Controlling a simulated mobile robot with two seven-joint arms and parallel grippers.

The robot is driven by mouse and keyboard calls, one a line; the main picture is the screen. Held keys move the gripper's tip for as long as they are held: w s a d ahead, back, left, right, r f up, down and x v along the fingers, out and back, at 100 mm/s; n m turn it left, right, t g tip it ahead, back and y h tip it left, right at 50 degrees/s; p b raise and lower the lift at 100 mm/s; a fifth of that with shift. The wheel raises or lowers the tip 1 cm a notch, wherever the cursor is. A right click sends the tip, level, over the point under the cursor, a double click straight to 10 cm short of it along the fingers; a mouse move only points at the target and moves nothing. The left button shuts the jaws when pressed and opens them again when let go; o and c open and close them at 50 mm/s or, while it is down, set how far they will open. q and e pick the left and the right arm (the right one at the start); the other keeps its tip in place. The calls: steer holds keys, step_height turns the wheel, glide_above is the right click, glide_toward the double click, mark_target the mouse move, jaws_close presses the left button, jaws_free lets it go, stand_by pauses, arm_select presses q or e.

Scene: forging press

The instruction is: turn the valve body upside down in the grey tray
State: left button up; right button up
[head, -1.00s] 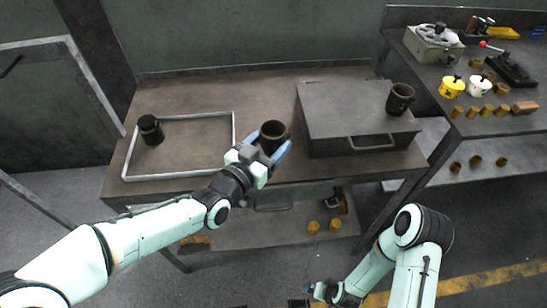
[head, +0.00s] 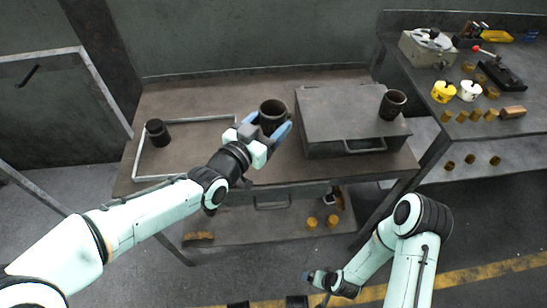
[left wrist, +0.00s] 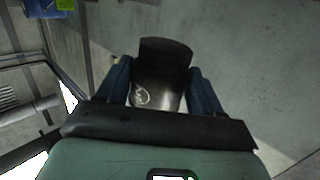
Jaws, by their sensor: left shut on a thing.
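My left gripper (head: 268,134) is shut on a dark cylindrical valve body (head: 272,110), with blue fingers on either side of it. Its round open end faces up towards the head camera. The held valve body (left wrist: 160,80) also shows between the fingers in the left wrist view. The grey tray (head: 186,121), a shallow light-rimmed rectangle, lies on the bench to the left of the held part. A similar dark part (head: 157,132) stands at the tray's left side. My right gripper (head: 318,279) is low at the front, away from the bench; its jaws are too small to read.
A grey metal box (head: 345,110) with a front handle stands right of the held part. Another dark cylinder (head: 392,104) stands on it. A side bench (head: 440,105) at right carries yellow and white pots and several brass pieces. Most of the tray's floor is bare.

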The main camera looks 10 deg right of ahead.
arm_select(q)
steer(key=shift+r, duration=0.45)
steer(key=shift+f, duration=0.1)
steer(key=m+b, duration=0.5)
steer(key=shift+f+t+b, duration=0.1)
steer(key=shift+t+b, duration=0.2)
steer(key=shift+b, duration=0.05)
steer(key=shift+m+y, duration=0.3)
steer(key=shift+m, duration=0.2)
steer(key=shift+r+m, duration=0.2)
steer(key=shift+m, duration=1)
steer(key=shift+p, duration=0.3)
